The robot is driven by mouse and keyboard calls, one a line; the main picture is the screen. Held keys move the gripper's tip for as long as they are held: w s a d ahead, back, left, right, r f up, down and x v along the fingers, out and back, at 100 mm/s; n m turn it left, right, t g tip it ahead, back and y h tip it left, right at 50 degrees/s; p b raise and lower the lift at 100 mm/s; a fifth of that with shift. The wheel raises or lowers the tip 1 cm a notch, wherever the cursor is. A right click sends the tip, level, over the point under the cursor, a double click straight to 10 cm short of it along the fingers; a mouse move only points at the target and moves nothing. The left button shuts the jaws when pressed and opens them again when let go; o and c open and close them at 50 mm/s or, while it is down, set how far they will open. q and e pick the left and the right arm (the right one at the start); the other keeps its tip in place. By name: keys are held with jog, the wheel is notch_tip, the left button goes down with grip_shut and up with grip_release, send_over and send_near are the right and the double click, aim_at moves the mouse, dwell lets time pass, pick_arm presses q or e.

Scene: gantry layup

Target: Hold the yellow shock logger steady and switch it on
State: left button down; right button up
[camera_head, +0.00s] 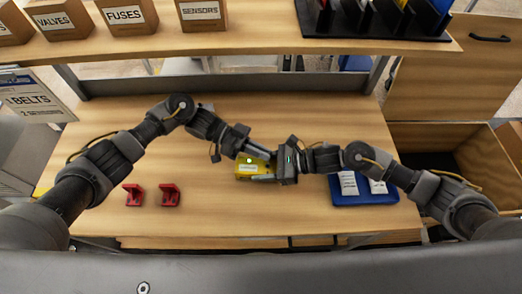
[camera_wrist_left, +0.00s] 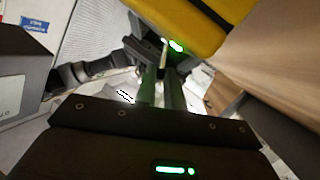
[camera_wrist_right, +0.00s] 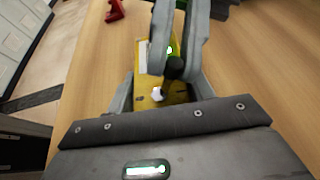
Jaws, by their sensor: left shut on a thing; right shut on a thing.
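The yellow shock logger (camera_head: 246,171) is held just over the middle of the table. It also shows in the left wrist view (camera_wrist_left: 185,22) and the right wrist view (camera_wrist_right: 175,97). My right gripper (camera_head: 262,177) is shut on its body, one finger on each side. My left gripper (camera_head: 251,155) reaches in from the left and is shut at a small dark switch knob (camera_wrist_right: 173,68) on the logger. The fingers partly hide the knob.
Two red brackets (camera_head: 169,194) stand on the table left of the logger. A blue tray (camera_head: 378,196) with white labelled packets lies to the right, under my right forearm. A shelf (camera_head: 250,45) with labelled boxes spans the back. The table front is mostly clear.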

pick_arm(q)
jog(key=c, duration=1.5)
grip_release()
